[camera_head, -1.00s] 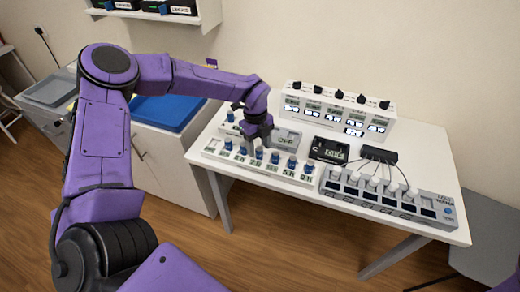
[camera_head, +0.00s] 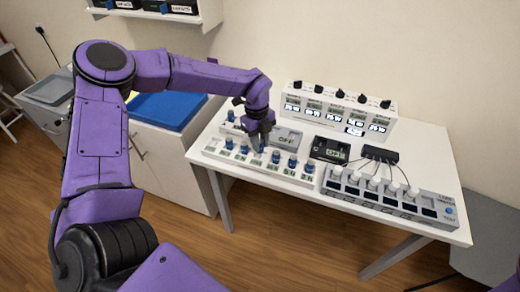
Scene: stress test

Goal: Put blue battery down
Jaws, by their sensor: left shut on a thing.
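My left gripper (camera_head: 257,143) is low over the white battery tray (camera_head: 222,154) at the left of the table. It is shut on a blue battery (camera_head: 262,148), which is mostly hidden by the fingers. The held battery is at the tray's front row; I cannot tell whether it touches the tray. Several other blue batteries stand upright in that row, one left of the gripper (camera_head: 229,144) and others to its right (camera_head: 292,163). My right gripper is out of view.
A white box with black knobs and displays (camera_head: 338,108) stands at the back. A black meter (camera_head: 330,149), a black hub with cables (camera_head: 379,154) and a grey charger unit (camera_head: 388,195) fill the right side. A bare tabletop strip (camera_head: 436,165) lies at the right.

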